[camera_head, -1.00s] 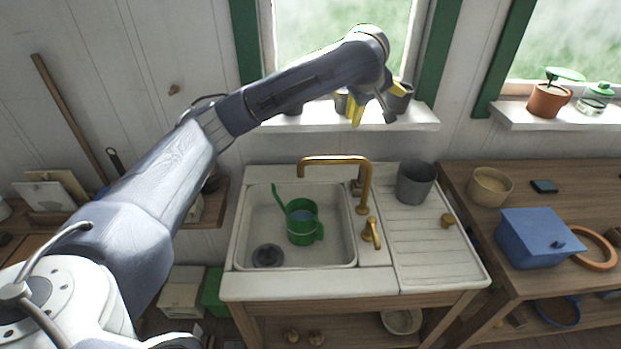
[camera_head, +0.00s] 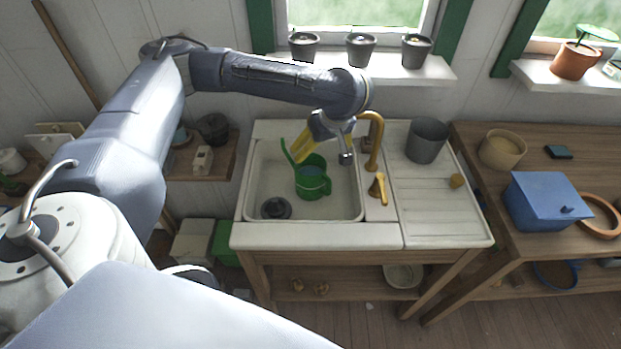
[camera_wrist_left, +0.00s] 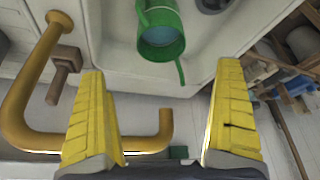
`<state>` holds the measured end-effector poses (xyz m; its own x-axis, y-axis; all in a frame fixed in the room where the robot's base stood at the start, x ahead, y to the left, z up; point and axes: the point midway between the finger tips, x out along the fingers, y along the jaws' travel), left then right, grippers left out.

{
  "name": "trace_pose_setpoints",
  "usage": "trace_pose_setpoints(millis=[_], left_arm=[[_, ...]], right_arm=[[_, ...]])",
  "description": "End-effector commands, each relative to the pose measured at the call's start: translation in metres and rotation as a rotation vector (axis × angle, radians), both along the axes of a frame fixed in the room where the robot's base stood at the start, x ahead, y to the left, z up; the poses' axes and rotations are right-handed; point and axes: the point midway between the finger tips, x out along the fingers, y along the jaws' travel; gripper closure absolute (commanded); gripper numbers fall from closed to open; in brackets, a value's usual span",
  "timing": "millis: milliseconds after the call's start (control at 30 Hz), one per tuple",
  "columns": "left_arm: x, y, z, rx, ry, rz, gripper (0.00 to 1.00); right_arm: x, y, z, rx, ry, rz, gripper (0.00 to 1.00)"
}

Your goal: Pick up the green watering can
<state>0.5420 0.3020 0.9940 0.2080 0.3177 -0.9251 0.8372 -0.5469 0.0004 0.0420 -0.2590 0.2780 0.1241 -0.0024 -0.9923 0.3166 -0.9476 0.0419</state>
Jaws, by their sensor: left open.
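The green watering can (camera_head: 314,184) stands in the white sink basin, with water inside and its thin spout rising to the upper left. In the left wrist view, the left gripper (camera_wrist_left: 165,115) is open and empty. The watering can (camera_wrist_left: 160,32) lies beyond the fingertips there, near the top middle, apart from both fingers. My right gripper is not in view.
The brass faucet (camera_head: 375,135) stands close to the right of the left gripper. A dark round stopper (camera_head: 276,208) lies in the basin (camera_head: 352,213). A grey pot (camera_head: 427,140) stands on the drainboard. A blue box (camera_head: 540,200) is on the right table.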

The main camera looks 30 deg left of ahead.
Motion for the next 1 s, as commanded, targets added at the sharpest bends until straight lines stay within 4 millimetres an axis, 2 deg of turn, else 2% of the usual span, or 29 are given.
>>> trace_pose_setpoints(millis=[1000], left_arm=[[0.008, 0.016, -0.046, 0.002, 0.001, 0.001, 0.00]], right_arm=[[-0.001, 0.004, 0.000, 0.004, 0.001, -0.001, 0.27]])
